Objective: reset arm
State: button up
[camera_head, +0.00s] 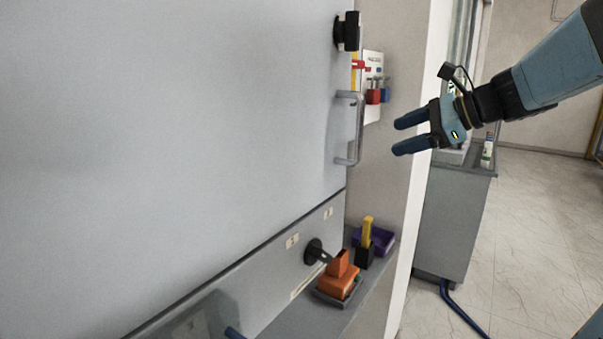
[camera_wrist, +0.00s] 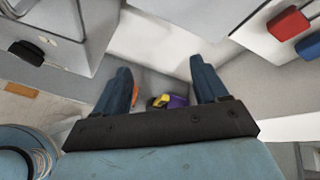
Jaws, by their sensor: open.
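My gripper (camera_head: 402,135) is at the right of the head view, with its two blue fingers apart and pointing left toward the cabinet. Nothing is between the fingers. It is in the air, to the right of the grey door handle (camera_head: 357,130) and not touching it. In the wrist view my gripper (camera_wrist: 160,88) is also open and empty, with the shelf items far below between and beside its fingers.
A large grey cabinet door (camera_head: 180,110) fills the left. A black knob (camera_head: 347,31) and a panel with red and blue padlocks (camera_head: 373,96) are near the handle. A shelf below bears an orange device (camera_head: 339,277), a yellow-and-black tool (camera_head: 366,240) and a purple tray (camera_head: 381,238). Floor (camera_head: 540,230) at right is clear.

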jog(key=s+f+n+g+h, duration=0.1)
jog(key=s+f+n+h, duration=0.4)
jog(key=s+n, duration=0.4)
jog(key=s+d+f+n+h, duration=0.1)
jog(key=s+f+n+h, duration=0.4)
jog(key=s+f+n, duration=0.2)
jog(key=shift+s+d+n+g, duration=0.2)
jog(key=shift+s+n+g, duration=0.2)
jog(key=shift+s+n, duration=0.75)
